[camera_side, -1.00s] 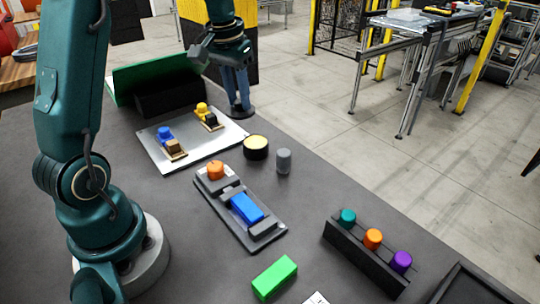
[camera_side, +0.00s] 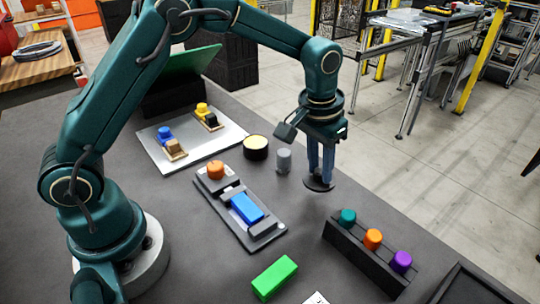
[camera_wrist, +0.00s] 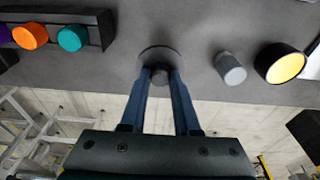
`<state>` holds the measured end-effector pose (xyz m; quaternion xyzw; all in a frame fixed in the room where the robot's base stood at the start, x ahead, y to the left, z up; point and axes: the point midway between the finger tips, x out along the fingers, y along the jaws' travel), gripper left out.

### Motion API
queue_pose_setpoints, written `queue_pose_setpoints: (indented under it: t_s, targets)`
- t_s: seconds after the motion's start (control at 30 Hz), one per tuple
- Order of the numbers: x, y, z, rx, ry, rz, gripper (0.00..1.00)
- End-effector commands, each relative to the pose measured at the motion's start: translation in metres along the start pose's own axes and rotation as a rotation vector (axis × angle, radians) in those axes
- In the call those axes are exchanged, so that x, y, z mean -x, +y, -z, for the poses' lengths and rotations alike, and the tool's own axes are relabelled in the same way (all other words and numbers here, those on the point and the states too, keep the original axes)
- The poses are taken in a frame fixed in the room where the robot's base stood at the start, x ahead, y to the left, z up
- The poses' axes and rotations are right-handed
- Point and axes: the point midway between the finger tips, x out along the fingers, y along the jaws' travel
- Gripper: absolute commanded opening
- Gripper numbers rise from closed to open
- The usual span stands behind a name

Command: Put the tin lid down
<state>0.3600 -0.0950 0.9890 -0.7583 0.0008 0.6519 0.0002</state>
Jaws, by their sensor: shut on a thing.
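The tin lid (camera_side: 318,185) is a dark, thin round disc with a knob on top. My gripper (camera_side: 321,172) is shut on its knob, and the lid hangs level below the fingers near the right edge of the table. I cannot tell whether it touches the table. In the wrist view the lid (camera_wrist: 158,52) shows beyond the blue fingers (camera_wrist: 160,78), with the knob between them. A black round tin (camera_side: 256,153) with a pale yellow top stands to the left of the lid; it also shows at the right in the wrist view (camera_wrist: 282,64).
A grey cylinder (camera_side: 284,160) stands between tin and lid. A black rack (camera_side: 350,255) with teal, orange and purple knobs lies in front.

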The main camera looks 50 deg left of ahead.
Motion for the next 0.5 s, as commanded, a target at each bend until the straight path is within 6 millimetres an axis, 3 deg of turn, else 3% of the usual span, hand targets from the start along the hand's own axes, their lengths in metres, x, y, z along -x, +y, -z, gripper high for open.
queue_pose_setpoints:
  t_s: [0.13,0.5]
  targets:
    - [-0.007,0.010,0.001,-0.001,0.000,0.000,0.00]
    - [-0.046,0.010,-0.005,0.000,-0.001,-0.001,0.00]
